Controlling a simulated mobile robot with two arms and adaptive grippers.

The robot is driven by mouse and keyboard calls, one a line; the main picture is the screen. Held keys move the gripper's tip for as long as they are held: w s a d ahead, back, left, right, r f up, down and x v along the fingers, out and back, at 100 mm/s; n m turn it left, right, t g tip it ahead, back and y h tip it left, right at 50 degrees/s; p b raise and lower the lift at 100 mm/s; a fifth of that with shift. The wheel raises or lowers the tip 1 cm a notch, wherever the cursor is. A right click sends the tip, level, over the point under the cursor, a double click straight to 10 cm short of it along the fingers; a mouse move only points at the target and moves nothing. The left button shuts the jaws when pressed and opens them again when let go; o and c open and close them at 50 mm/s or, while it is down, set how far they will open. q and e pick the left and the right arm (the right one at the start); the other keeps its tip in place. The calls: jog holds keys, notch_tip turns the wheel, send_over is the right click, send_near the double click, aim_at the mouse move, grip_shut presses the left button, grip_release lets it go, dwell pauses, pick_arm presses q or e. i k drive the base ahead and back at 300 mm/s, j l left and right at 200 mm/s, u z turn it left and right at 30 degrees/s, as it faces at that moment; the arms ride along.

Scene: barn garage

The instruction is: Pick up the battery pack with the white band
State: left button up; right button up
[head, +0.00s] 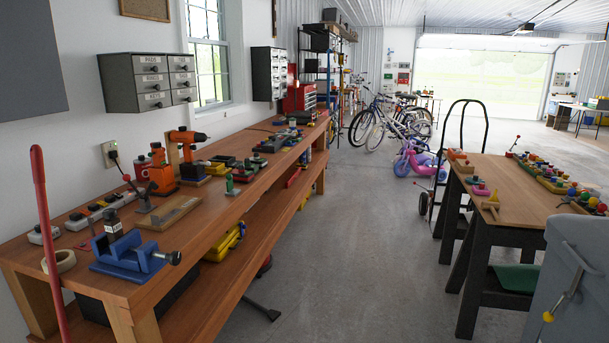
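On the long wooden workbench (230,205) at the left, several small dark and green blocks that look like battery packs (222,160) lie behind and to the right of the orange drill (187,137). More dark pieces (272,143) lie farther along the bench. They are too small for me to make out a white band on any of them. Neither of my grippers is in view.
A blue vise (128,256) is on the bench's near end, with a red pole (48,240) in front. A second table (525,195) and a grey bin (580,280) stand at the right. The concrete floor (330,250) between is mostly clear.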

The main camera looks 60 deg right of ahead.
aim_at(263, 162)
jog(key=z, duration=1.5)
jog(key=i+l+u, duration=0.1)
jog(key=i+l, duration=0.1)
jog(key=i, duration=0.1)
